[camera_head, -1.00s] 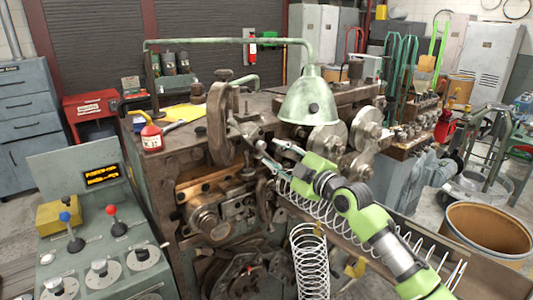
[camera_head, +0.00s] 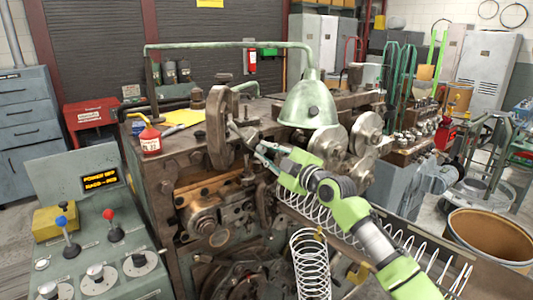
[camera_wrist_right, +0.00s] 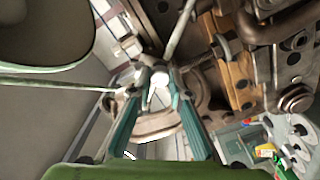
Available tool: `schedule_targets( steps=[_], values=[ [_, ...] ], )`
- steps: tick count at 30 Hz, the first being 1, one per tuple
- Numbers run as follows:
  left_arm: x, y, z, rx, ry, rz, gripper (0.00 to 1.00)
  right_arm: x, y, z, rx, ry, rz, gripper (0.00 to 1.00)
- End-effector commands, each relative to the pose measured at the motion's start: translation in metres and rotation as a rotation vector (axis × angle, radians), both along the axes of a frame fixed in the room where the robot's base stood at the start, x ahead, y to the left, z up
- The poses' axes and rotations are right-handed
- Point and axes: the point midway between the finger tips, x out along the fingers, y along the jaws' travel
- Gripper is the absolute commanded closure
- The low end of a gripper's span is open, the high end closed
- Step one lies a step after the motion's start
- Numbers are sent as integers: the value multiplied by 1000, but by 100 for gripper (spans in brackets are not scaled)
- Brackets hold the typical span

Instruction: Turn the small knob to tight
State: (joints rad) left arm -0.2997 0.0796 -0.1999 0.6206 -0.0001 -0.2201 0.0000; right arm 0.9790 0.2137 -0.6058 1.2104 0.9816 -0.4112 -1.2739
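My left gripper is out of view.
A green lamp hood (camera_head: 309,104) hangs close above my right gripper. A red oil can (camera_head: 150,138) stands on the machine's left. The control panel (camera_head: 110,250) with levers and dials is at the lower left. A coiled spring (camera_head: 311,268) stands in front.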

Motion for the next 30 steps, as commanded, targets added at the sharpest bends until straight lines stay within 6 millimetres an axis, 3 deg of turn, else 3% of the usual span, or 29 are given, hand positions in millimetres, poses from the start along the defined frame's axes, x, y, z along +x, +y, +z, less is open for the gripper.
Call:
schedule_targets(
  steps=[14, 30],
  values=[
    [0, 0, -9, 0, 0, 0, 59, 0, 0, -2, 91, 66, 0, 100],
    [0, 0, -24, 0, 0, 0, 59, 0, 0, -2, 481, 352, 0, 100]
  ],
)
